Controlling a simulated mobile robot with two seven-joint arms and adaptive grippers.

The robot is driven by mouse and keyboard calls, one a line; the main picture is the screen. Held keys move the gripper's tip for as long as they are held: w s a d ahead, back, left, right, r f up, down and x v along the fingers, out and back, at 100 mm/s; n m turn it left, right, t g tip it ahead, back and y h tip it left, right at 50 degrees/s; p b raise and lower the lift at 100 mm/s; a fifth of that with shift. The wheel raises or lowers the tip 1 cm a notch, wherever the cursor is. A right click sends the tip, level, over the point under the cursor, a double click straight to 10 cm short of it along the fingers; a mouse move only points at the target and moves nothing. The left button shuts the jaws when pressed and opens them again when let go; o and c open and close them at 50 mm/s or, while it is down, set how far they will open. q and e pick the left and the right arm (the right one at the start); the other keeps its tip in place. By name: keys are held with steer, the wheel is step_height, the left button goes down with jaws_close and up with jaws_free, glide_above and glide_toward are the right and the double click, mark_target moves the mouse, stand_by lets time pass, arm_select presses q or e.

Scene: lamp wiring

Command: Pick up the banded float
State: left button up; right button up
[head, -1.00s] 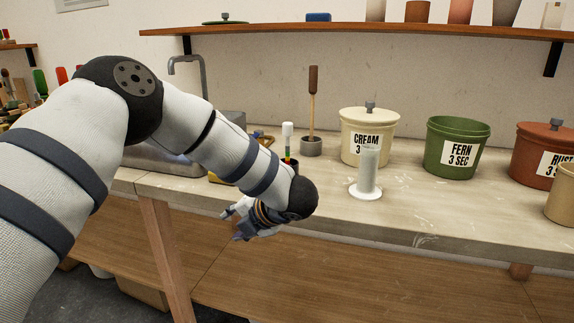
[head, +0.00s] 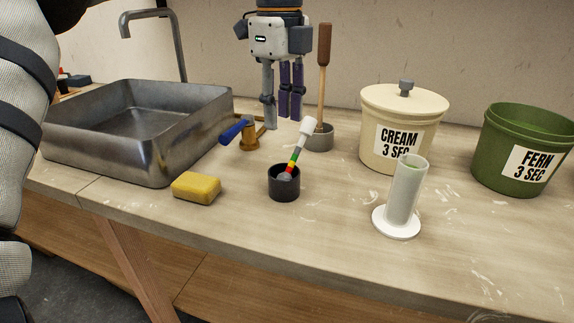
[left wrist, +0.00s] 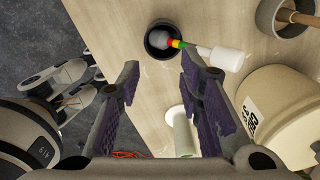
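The banded float has a white top, a stem with red, yellow and green bands and a grey bulb. It leans to the right in a small black cup (head: 284,188), its white top (head: 308,131) sticking out. The float (left wrist: 222,58) and cup (left wrist: 158,40) also show in the left wrist view, at the top. My left gripper (head: 282,122) points down behind and above the cup in the head view. In the left wrist view its purple-padded fingers (left wrist: 160,70) are apart with nothing held between them. I cannot make out my right gripper.
A clear cylinder (head: 406,190) on a white base stands right of the cup. A yellow sponge (head: 196,188), metal sink (head: 130,135) and blue-handled tool (head: 236,131) are left. Behind are a wooden-handled tool (head: 323,72), lidded cream jar (head: 372,112) and green fern pot (head: 497,150).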

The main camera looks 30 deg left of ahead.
arm_select(q)
glide_above(284, 174)
step_height(284, 174, down, 7)
steer(key=shift+s+r, duration=0.1)
steer(key=shift+s, duration=0.05)
steer(key=shift+c, duration=0.5)
jaws_close()
steer(key=shift+o, duration=0.5)
jaws_free()
step_height(284, 174, up, 12)
steer(key=shift+s, duration=0.15)
